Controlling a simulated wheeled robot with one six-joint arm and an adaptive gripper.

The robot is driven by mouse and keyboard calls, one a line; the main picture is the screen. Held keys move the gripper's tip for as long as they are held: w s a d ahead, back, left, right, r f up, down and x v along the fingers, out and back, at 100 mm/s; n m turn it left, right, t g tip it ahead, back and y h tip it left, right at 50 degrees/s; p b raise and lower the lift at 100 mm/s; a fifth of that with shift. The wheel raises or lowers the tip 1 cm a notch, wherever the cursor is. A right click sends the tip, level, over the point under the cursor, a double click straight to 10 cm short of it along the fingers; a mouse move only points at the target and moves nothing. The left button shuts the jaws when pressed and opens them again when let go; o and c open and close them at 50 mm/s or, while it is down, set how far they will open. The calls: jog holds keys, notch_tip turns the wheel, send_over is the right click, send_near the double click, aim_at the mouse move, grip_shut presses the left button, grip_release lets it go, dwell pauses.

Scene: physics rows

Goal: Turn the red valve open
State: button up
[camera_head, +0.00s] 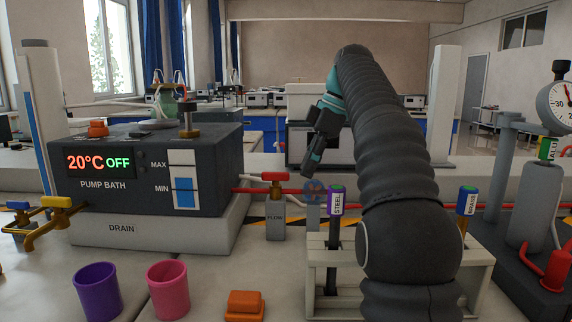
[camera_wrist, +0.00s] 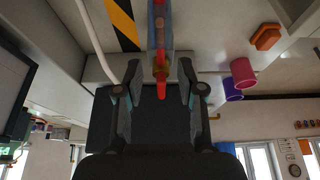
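A red valve handle (camera_head: 275,176) sits on top of a grey post labelled FLOW, in line with a red pipe. The handle lies roughly level, along the pipe. My gripper (camera_head: 311,168) is to the right of the handle in the head view, pointing down, its fingers partly merged by the angle. In the wrist view my gripper (camera_wrist: 159,66) has its two fingers apart, and a red handle (camera_wrist: 161,84) shows between them with clear space on both sides. I cannot tell how far the handle is from the fingers in depth.
The pump bath (camera_head: 140,160) reads 20°C OFF and stands left of the valve. A rack (camera_head: 318,262) with labelled rods is below my arm. Purple (camera_head: 97,292) and pink (camera_head: 168,291) cups and an orange block (camera_head: 244,306) are in front. Another red handle (camera_head: 558,268) is at far right.

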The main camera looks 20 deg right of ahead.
jog(key=shift+s+d, duration=0.25)
jog(key=shift+d, duration=0.6)
jog(key=shift+s+d, duration=0.3)
jog(key=shift+d, duration=0.6)
jog(key=shift+s+d, duration=0.25)
jog(key=shift+d, duration=0.6)
